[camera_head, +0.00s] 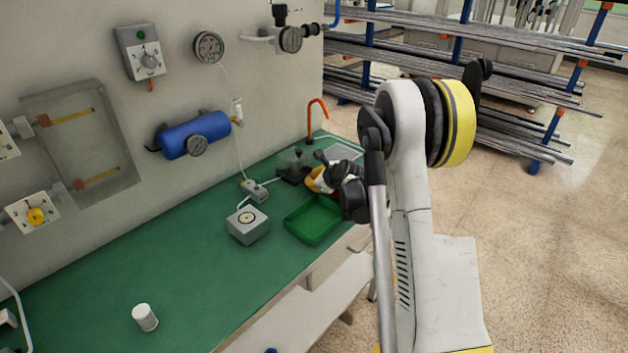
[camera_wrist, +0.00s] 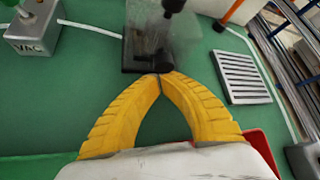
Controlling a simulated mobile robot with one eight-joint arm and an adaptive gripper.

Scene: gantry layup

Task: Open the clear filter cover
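The clear filter cover (camera_wrist: 185,42) is a see-through box with a dark base on the green bench. My gripper (camera_wrist: 160,76) has yellow ribbed fingers whose tips come together at this dark part. I cannot tell whether the tips pinch it or only touch it. The head view shows my gripper (camera_head: 319,180) partly behind my wrist.
A metal grate (camera_wrist: 243,78) lies right of the cover, with an orange curved pipe (camera_head: 314,117) behind it. A grey VAC box (camera_wrist: 38,28) with a hose is at left. A green tray (camera_head: 313,221) and a box with a dial (camera_head: 248,226) stand nearby. The front-left bench is mostly clear.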

